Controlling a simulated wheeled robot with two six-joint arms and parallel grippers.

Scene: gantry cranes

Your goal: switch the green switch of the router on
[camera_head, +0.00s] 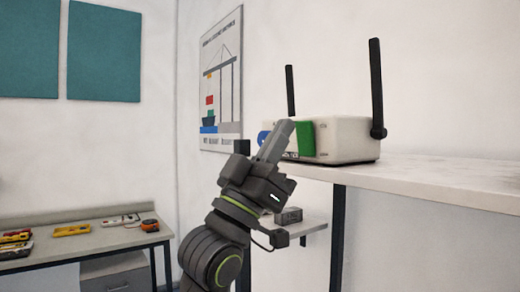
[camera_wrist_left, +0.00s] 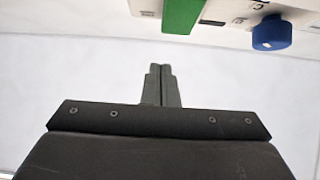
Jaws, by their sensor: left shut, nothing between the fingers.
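The white router (camera_head: 345,138) with two black antennas stands on a pale shelf. Its green switch (camera_head: 306,138) is on the front face, and a blue knob (camera_head: 263,137) sits to the left of it, partly hidden by my gripper. My left gripper (camera_head: 284,128) is shut and empty, raised in front of the router between knob and switch in the head view. In the left wrist view, the closed fingers (camera_wrist_left: 161,72) show apart from the green switch (camera_wrist_left: 182,14), which is at the top edge. The blue knob (camera_wrist_left: 271,33) is to the right there. My right gripper is out of view.
The shelf (camera_head: 440,175) has free room to the right of the router. A lower shelf (camera_head: 305,225) holds a small grey object. A desk (camera_head: 80,243) at the left carries several tools. A crane poster (camera_head: 221,85) hangs behind.

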